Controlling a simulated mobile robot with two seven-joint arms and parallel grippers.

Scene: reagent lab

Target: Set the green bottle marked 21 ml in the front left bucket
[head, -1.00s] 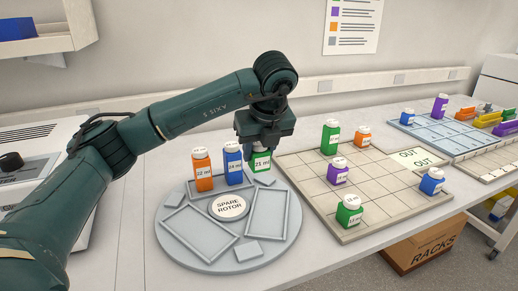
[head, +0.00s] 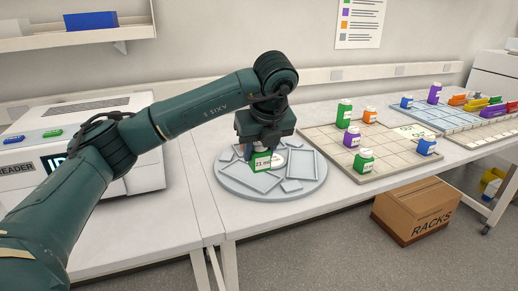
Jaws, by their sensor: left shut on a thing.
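My left gripper (head: 263,142) points down and is shut on the green bottle marked 21 ml (head: 262,163). The bottle is upright and in front of the grey round rotor's (head: 311,192) centre label in the picture. Whether its base is clear of the rotor is hard to tell. A front bucket (head: 262,183), a shallow rectangular frame, lies just below the bottle in view and looks empty. The right bucket (head: 301,163) also looks empty. The back bucket is mostly hidden by my gripper. My right gripper is out of view.
A gridded board (head: 395,172) to the right holds several bottles, including a tall green one (head: 344,113). A blue rack (head: 425,115) stands farther right. A white reader (head: 90,150) stands at left. The table front is clear. A cardboard box (head: 415,210) sits on the floor.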

